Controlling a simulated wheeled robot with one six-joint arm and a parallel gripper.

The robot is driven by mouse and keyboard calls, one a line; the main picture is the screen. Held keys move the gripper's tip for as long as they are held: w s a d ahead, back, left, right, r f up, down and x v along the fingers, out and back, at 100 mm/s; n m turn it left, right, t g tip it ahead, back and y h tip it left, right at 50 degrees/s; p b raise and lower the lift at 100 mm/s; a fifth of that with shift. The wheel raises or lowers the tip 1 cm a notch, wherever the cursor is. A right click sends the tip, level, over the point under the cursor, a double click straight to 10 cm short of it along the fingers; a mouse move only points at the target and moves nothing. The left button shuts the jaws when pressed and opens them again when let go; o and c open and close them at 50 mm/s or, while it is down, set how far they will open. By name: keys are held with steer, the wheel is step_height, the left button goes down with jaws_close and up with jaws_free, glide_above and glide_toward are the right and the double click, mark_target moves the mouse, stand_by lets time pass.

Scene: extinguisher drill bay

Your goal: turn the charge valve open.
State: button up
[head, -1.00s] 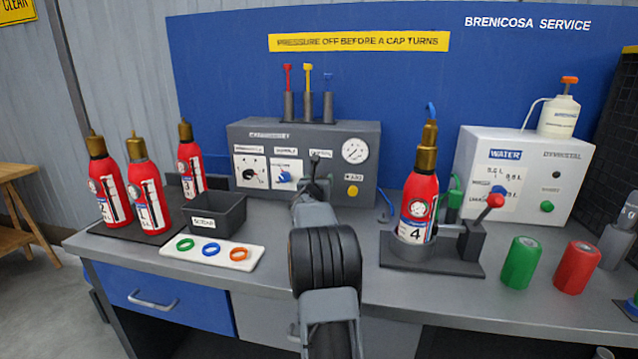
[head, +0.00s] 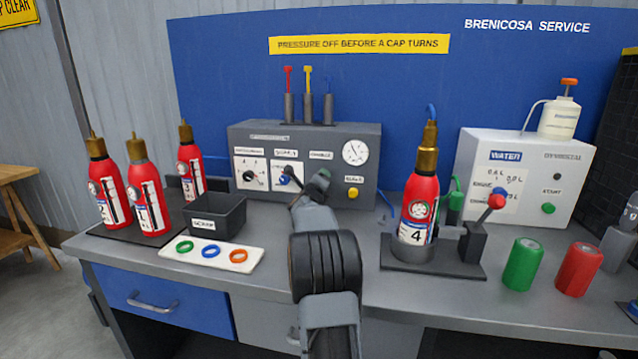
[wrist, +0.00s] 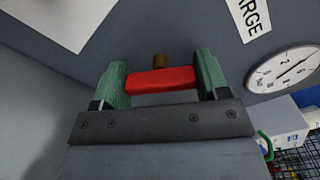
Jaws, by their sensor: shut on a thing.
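The handle lies straight across between the fingers. The CHARGE label (wrist: 248,15) beside it appears steeply tilted in the wrist view. In the head view my gripper (head: 322,180) is at the grey panel (head: 360,186), just below the CHARGE label (head: 320,155), and my arm hides the valve there.
A round gauge (head: 355,151) and a yellow button (head: 352,193) sit right of the valve. The supply control (head: 284,180) is close on its left. A dark bin (head: 217,215) stands left of my arm. Extinguisher 4 (head: 420,205) stands in a holder at right.

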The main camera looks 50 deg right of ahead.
steer(key=n+p, duration=0.1)
steer(key=n, duration=0.4)
steer(key=shift+n+p, duration=0.3)
steer(key=shift+n, duration=0.4)
steer(key=o, duration=0.9)
steer(key=shift+o, duration=0.2)
steer(key=v, duration=1.3)
steer(key=shift+s+a+b, duration=0.2)
steer(key=shift+a+b, duration=0.15)
steer(key=shift+b, duration=0.05)
